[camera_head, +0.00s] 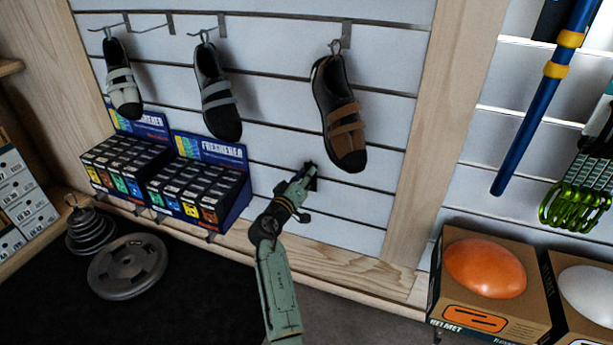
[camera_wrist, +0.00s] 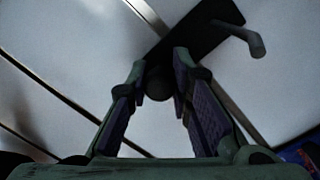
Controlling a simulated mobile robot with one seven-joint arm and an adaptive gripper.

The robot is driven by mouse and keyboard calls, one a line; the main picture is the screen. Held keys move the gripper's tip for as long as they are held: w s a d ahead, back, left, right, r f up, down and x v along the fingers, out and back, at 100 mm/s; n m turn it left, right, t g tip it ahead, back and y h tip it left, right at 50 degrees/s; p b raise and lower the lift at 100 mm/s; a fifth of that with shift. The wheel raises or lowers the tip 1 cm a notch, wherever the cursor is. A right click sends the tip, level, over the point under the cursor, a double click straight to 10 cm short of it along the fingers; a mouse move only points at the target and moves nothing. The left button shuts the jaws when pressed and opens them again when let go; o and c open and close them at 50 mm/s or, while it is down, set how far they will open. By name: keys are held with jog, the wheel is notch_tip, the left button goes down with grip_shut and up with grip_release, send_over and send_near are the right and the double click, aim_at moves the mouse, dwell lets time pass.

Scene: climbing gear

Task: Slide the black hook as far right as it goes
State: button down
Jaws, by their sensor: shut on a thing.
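The black hook (camera_head: 313,170) is on the white slatted wall, below the brown and black shoe, in the head view. My gripper (camera_head: 303,182) reaches up to it from below and partly hides it. In the wrist view, the hook's dark plate (camera_wrist: 205,27) slants across the top, with a short grey-tipped prong at its right. My gripper (camera_wrist: 160,78) is shut on a dark rounded part of the hook between its fingertips. How far around that part the fingers reach cannot be told.
The brown and black shoe (camera_head: 344,118) hangs just above my gripper. Freshener boxes (camera_head: 200,190) stand to the left. Slat grooves run along the wall. A wooden post (camera_head: 424,150) bounds the panel on the right, with bare wall before it. A helmet box (camera_head: 488,318) stands beyond.

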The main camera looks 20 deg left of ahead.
jog(key=d+p, duration=0.2)
jog(key=d, duration=0.5)
jog(key=d+p, duration=0.2)
jog(key=d, duration=0.6)
jog(key=d+p, duration=0.3)
jog(key=d, duration=0.5)
jog(key=shift+s+d, duration=0.2)
jog(key=shift+s, duration=0.15)
jog(key=c, duration=1.4)
grip_release()
jog(key=shift+a, duration=0.1)
jog(key=shift+s, duration=0.1)
send_near(388, 186)
jog(key=s, duration=0.6)
jog(key=shift+w+a+r, duration=0.1)
jog(key=shift+a, duration=0.15)
